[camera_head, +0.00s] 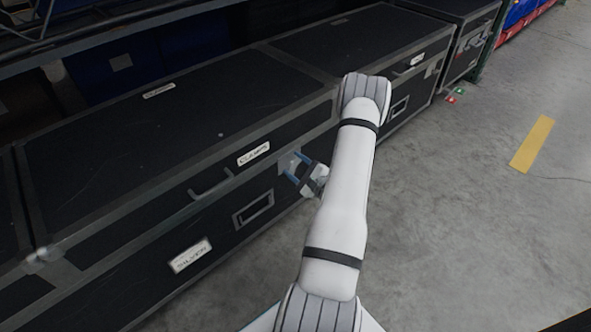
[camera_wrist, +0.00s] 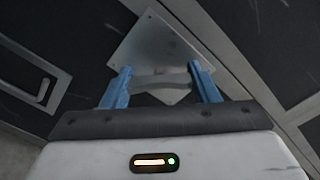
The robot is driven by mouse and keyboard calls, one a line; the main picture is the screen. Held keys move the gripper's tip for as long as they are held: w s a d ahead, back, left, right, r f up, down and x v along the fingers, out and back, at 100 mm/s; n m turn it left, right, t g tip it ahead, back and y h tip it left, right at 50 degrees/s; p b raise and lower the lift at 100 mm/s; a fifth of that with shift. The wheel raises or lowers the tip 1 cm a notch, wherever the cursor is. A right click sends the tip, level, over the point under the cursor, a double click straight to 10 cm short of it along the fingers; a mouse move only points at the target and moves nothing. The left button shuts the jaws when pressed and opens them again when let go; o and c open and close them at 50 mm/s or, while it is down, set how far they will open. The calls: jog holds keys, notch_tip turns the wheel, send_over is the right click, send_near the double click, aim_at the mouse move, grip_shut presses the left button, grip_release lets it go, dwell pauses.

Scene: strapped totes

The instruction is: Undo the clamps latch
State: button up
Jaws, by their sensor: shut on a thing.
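The black case with the "CLAMPS" label (camera_head: 253,153) stands in the row on the left in the head view. Its latch is a grey metal plate (camera_wrist: 158,50) with a curved strap or handle (camera_wrist: 162,82) across its lower part in the wrist view. The plate also shows partly in the head view (camera_head: 289,161). My gripper (camera_wrist: 161,88) has its two blue fingers at either end of the curved piece, shut on the latch. In the head view my gripper (camera_head: 295,169) is at the front face of the case, right of the label. My wrist hides some of the latch area there.
A recessed handle (camera_wrist: 35,82) sits left of the latch in the wrist view. Another black case (camera_head: 350,45) stands behind, along the row. Shelving (camera_head: 100,20) is above at the upper left.

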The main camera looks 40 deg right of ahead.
jog(key=n+b, duration=0.1)
jog(key=n, duration=0.1)
jog(key=n+b, duration=0.2)
jog(key=shift+f+n, duration=0.2)
jog(key=shift+n, duration=0.1)
jog(key=shift+r+n+b, duration=0.1)
jog(key=shift+n+b, duration=1.45)
jog(key=shift+n, duration=0.75)
jog(key=o, duration=1)
jog(key=shift+r, duration=0.1)
jog(key=s, duration=0.2)
jog(key=s+p, duration=0.1)
jog(key=s, duration=0.2)
jog(key=s+p, duration=0.1)
jog(key=s, duration=0.1)
jog(key=shift+s+d, duration=0.3)
jog(key=shift+s, duration=0.1)
